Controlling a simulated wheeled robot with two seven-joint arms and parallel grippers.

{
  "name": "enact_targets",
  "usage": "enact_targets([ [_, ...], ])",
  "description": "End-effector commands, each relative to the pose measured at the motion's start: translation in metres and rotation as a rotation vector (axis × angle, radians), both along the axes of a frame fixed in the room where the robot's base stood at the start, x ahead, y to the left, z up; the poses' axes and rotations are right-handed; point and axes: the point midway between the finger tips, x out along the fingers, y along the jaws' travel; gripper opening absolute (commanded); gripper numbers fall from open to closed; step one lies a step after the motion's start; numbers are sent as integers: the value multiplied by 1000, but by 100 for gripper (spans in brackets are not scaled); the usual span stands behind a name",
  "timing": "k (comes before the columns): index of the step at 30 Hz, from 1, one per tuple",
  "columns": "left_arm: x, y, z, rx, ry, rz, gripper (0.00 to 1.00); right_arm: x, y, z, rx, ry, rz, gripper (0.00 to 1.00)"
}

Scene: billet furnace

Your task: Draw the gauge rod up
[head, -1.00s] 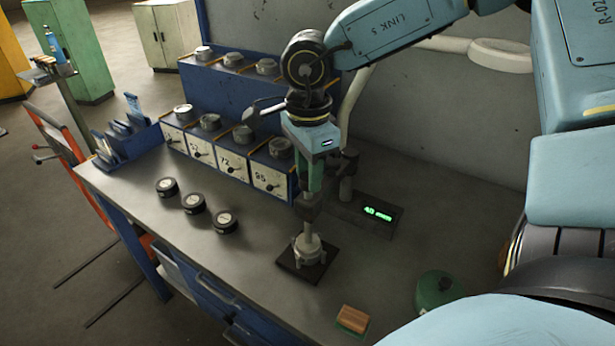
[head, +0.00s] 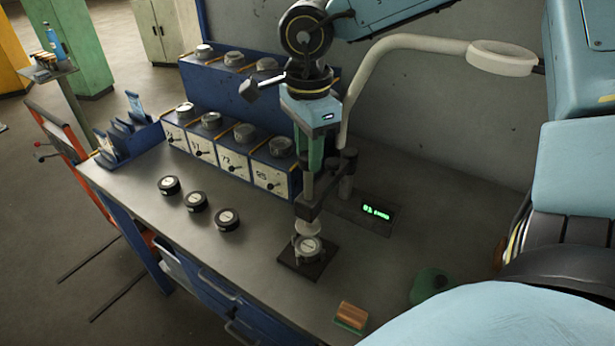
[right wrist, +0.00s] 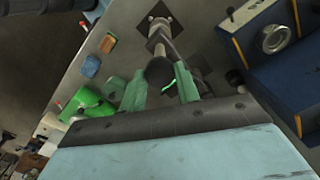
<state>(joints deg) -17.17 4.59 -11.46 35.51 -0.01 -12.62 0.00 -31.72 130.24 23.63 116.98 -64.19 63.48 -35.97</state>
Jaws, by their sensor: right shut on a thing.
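My right gripper (head: 309,165) points down over the measuring stand, and its green jaws are shut on the top of the gauge rod (head: 308,187). The right wrist view shows a dark round knob (right wrist: 160,72) between the green fingers. The rod is upright and passes through the stand's dark arm. Its pale foot (head: 308,228) hangs just above a round grey metal piece (head: 308,249) on a black base plate (head: 288,258). The stand's display (head: 378,212) glows green; its figure is hard to read. My left gripper is out of view.
Dark round pieces (head: 197,202) lie to the left. A wood-backed block (head: 351,317) and green object (head: 435,286) are at the front right. A lamp (head: 502,58) arches behind.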

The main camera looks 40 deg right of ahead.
Motion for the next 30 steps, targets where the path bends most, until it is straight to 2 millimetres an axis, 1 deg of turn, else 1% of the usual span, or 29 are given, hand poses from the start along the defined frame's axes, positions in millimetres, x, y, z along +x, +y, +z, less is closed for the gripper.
enact_targets([
  [1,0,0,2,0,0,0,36,1,0,4,0,-2,0,17],
  [15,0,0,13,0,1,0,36,1,0,27,-1,-3,0,17],
  [16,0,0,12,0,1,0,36,0,0,27,0,-2,0,34],
  [18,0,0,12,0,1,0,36,0,0,26,0,-1,0,44],
  [21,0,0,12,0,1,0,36,0,0,25,0,-1,0,55],
  [30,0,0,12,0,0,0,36,0,0,26,0,0,0,55],
])
